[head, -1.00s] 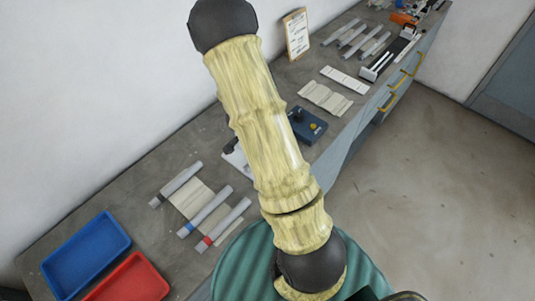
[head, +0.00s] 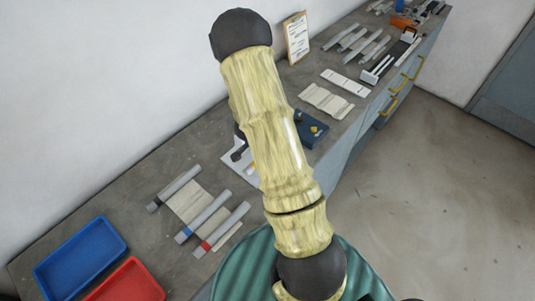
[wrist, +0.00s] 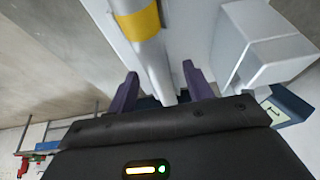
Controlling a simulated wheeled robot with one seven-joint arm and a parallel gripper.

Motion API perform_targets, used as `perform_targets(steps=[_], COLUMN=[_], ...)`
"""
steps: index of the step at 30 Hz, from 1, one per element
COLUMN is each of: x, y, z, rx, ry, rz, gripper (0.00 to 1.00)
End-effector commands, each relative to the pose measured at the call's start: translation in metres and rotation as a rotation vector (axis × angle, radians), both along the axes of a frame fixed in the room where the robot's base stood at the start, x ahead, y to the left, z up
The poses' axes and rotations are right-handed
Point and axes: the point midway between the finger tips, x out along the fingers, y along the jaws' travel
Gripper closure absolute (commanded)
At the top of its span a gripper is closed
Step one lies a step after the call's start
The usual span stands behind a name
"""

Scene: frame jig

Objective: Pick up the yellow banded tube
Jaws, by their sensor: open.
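The yellow banded tube (wrist: 140,22) is a pale grey tube with a yellow band. In the wrist view it runs from the top edge down between the two purple fingers of my gripper (wrist: 160,70). The fingers are open, one on each side of the tube, with a gap visible on both sides. In the head view my arm covers most of this spot, and only a small yellow patch shows beside a white sheet (head: 232,163).
A grey block (wrist: 265,45) stands close right of the fingers. On the bench, tubes with black (head: 174,188), blue (head: 203,216) and red (head: 222,229) bands lie left of my arm. Blue (head: 80,258) and red (head: 130,282) trays sit nearer. A blue box (head: 312,130) is right of my arm.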

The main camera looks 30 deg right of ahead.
Motion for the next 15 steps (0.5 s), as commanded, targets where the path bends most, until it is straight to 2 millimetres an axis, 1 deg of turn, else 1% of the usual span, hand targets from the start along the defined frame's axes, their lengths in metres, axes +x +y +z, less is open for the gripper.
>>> perform_targets(steps=[11,12,14,15], x=[-0.0003,-0.0003,-0.0003,-0.0003], y=[0.0001,0.0001,0.0001,0.0001], z=[0.0006,0.0006,0.0006,0.0006], rx=[0.0,0.001,0.001,0.001], ry=[0.0,0.0,0.001,0.001], rz=[0.0,0.0,0.0,0.0], gripper=[0.49,0.51,0.63,0.71])
